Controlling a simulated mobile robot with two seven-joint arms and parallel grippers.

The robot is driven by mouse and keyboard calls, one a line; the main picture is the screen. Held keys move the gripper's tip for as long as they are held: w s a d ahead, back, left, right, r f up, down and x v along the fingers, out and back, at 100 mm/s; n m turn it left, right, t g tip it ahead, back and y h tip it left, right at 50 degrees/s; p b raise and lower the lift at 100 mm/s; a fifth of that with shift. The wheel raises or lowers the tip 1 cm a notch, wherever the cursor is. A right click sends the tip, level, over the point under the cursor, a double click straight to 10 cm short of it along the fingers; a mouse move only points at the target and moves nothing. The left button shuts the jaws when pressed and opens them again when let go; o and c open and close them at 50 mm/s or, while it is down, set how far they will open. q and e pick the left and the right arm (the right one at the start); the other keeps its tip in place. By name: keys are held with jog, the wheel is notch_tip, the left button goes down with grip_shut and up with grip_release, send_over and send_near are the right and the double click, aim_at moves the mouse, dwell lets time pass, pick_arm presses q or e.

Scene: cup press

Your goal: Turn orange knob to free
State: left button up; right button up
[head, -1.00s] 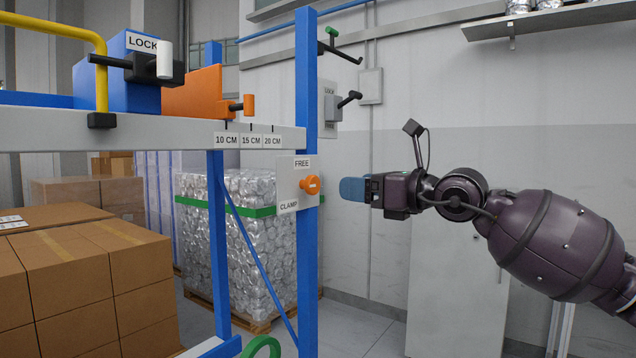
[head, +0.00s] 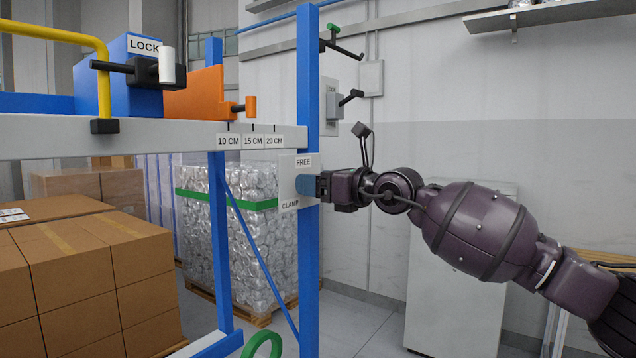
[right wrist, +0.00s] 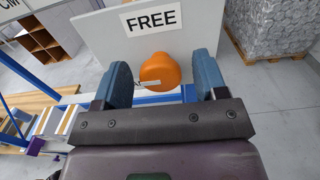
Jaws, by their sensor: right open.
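The orange knob (right wrist: 160,72) shows in the right wrist view, between the two blue fingers of my right gripper (right wrist: 163,80). The fingers are open, with a gap on each side of the knob. The knob's white pointer line runs to the left in that view. In the head view my right gripper (head: 308,186) covers the knob. The white knob panel (head: 288,196) on the blue post reads FREE at the top and CLAMP at the bottom. The FREE label (right wrist: 150,20) also shows behind the knob in the wrist view. My left gripper is not in view.
The blue post (head: 308,90) stands right at the panel. A grey beam (head: 150,135) with centimetre marks runs left from it, carrying an orange block (head: 195,95) and a blue LOCK block (head: 130,85). Cardboard boxes (head: 90,270) stand at lower left. A grey cabinet (head: 450,270) is behind my right arm.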

jog(key=c, duration=0.9)
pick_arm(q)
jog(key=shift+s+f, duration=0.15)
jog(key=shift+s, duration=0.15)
pick_arm(e)
jog(key=shift+m, duration=0.3)
pick_arm(q)
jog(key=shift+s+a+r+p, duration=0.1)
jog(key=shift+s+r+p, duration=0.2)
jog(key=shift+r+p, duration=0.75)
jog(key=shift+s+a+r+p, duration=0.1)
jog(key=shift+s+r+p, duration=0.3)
jog(key=shift+p, duration=1.05)
pick_arm(e)
jog(key=shift+w+d+f+m, duration=0.1)
jog(key=shift+m, duration=4.25)
jog(key=shift+w+f+m, duration=0.1)
jog(key=shift+m, duration=4.25)
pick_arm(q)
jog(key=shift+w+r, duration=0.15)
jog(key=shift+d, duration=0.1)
pick_arm(e)
jog(key=o, duration=0.9)
